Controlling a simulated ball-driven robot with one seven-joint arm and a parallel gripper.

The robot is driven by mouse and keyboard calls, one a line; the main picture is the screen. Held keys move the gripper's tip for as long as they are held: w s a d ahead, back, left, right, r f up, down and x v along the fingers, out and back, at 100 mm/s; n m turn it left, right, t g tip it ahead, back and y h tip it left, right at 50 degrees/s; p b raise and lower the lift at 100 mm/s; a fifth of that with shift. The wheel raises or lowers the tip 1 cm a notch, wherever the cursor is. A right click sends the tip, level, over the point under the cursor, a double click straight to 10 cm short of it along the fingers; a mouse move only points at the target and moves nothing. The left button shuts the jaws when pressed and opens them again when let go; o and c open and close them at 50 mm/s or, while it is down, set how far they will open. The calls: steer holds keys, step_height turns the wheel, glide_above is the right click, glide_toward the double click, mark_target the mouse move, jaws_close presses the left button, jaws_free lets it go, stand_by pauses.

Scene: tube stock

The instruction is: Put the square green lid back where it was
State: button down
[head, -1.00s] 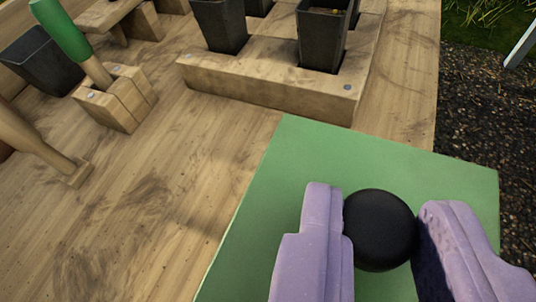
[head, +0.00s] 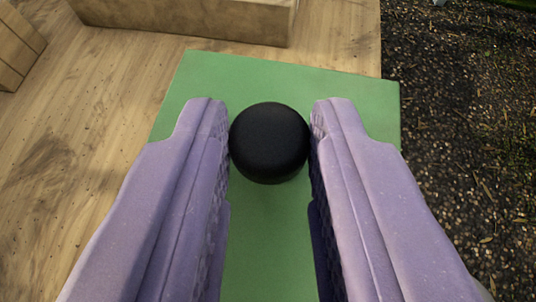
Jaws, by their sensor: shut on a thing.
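The square green lid (head: 275,220) lies below my gripper, with a round black knob (head: 269,142) on its top. My gripper (head: 269,140) has two purple fingers, one on each side of the knob, and is shut on it. The fingers cover parts of the lid's left and right sides, and its near edge is out of view. I cannot tell whether the lid rests on the wood or is held just above it.
A wooden bench top (head: 95,110) spreads to the left, mostly bare with dark smudges. A wooden block (head: 190,18) stands beyond the lid, and another piece of wood (head: 15,45) is at the upper left. Dark gravel ground (head: 460,130) lies past the bench's right edge.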

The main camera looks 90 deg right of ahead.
steer(key=c, duration=0.9)
jaws_free()
steer(key=shift+o, duration=0.2)
steer(key=shift+r, duration=0.45)
steer(key=p+v, duration=0.3)
steer(key=v, duration=0.9)
steer(key=shift+p, duration=0.4)
